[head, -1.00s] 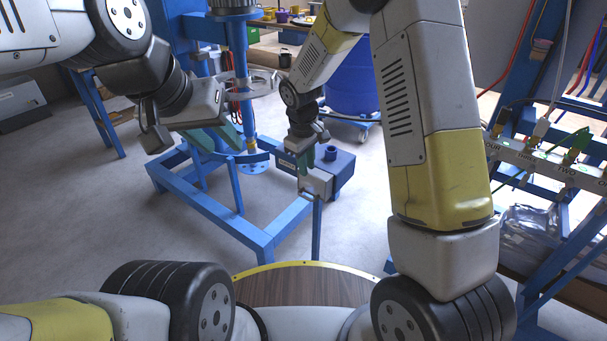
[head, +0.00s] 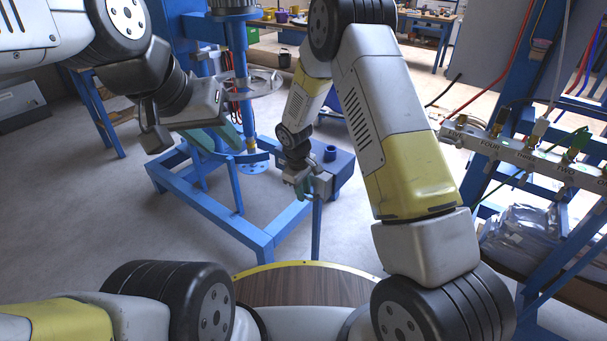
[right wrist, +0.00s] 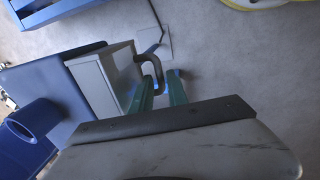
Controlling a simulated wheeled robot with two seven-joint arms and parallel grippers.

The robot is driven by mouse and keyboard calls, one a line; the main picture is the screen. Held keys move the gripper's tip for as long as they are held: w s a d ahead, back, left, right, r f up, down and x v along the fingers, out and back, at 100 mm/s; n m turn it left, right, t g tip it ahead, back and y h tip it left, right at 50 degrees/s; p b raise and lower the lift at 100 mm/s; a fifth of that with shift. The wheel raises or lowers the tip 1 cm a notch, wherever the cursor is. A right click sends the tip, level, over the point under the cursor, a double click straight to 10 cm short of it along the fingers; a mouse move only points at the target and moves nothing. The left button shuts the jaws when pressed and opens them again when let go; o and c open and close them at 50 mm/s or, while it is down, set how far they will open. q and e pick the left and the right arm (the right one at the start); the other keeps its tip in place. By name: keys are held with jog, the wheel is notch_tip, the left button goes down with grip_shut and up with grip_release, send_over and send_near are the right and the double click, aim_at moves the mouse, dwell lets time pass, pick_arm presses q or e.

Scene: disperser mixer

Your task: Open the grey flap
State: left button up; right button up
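A light grey box-like part (head: 322,185), which I take to be the grey flap, sits at the near end of the blue box on the blue stand. It also shows in the right wrist view (right wrist: 103,82), with a dark curved handle (right wrist: 152,66) on its side. My right gripper (head: 301,188) is at its left in the head view. In the right wrist view its green fingers (right wrist: 160,90) are apart, with the handle's lower end between them; contact cannot be told. My left gripper (head: 215,138) is open and empty beside the blue mixer column.
The blue mixer frame (head: 262,243) stands on the floor around the column. A labelled valve rail (head: 530,158) with hoses is at the right. A round wooden top (head: 300,285) is in front of me. Open floor lies at the left.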

grip_shut()
dwell(1.4)
